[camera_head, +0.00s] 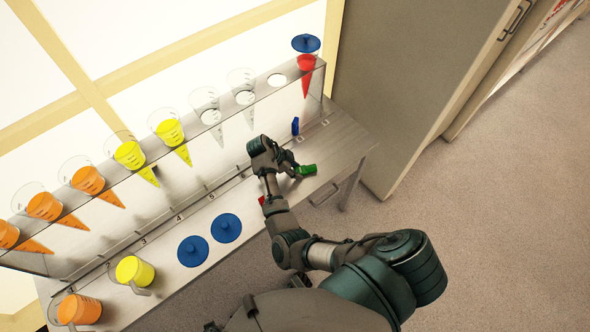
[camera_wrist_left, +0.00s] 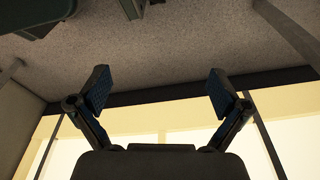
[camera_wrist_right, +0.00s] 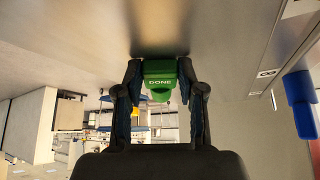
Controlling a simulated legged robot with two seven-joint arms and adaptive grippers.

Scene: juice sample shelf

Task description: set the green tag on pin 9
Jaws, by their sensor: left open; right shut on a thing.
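The green tag (camera_head: 306,170) is held by my right gripper (camera_head: 291,168), just above or at the right end of the metal table. In the right wrist view the green tag (camera_wrist_right: 160,78) reads "DONE" and sits between the closed fingers (camera_wrist_right: 160,95). I cannot tell whether it touches the table. Numbered labels run along the table's back strip; a 9 is not legible, and no pin 9 can be made out. My left gripper (camera_wrist_left: 160,88) is open and empty in the left wrist view; it is out of the head view.
A blue tag (camera_head: 295,126) stands behind the green one. A red piece (camera_head: 262,200) is partly hidden by my right arm. Blue discs (camera_head: 227,228), a yellow jug (camera_head: 135,271) and an orange jug (camera_head: 80,310) stand leftward.

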